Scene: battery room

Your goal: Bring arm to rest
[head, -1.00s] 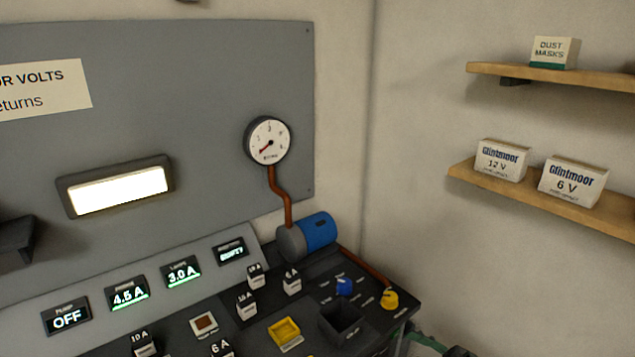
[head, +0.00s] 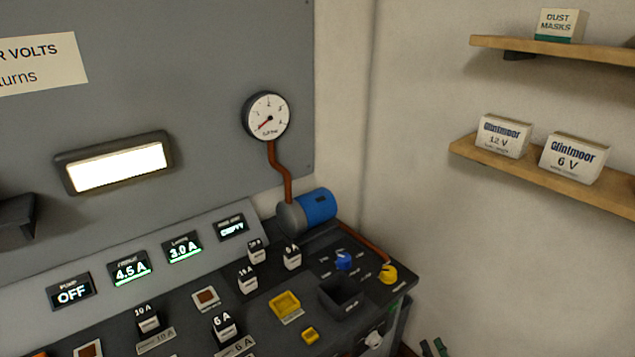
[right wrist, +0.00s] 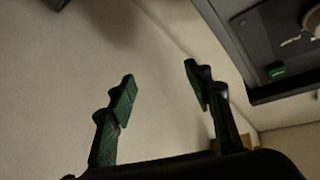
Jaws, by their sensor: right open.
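My right gripper (head: 433,348) shows only as two dark green fingertips at the bottom edge of the head view, to the right of the control console (head: 398,306). In the right wrist view the right gripper (right wrist: 158,90) has its two green-padded fingers spread wide with nothing between them. A plain pale wall fills the space beyond them. The rest of the right arm is hidden below the head view. My left gripper is in neither view.
The console carries several fuses, a blue knob (head: 343,261), a yellow knob (head: 387,274) and a blue pump (head: 318,206). Its dark edge (right wrist: 262,90) lies right of the fingers in the wrist view. Shelves (head: 540,178) with boxes hang on the right wall.

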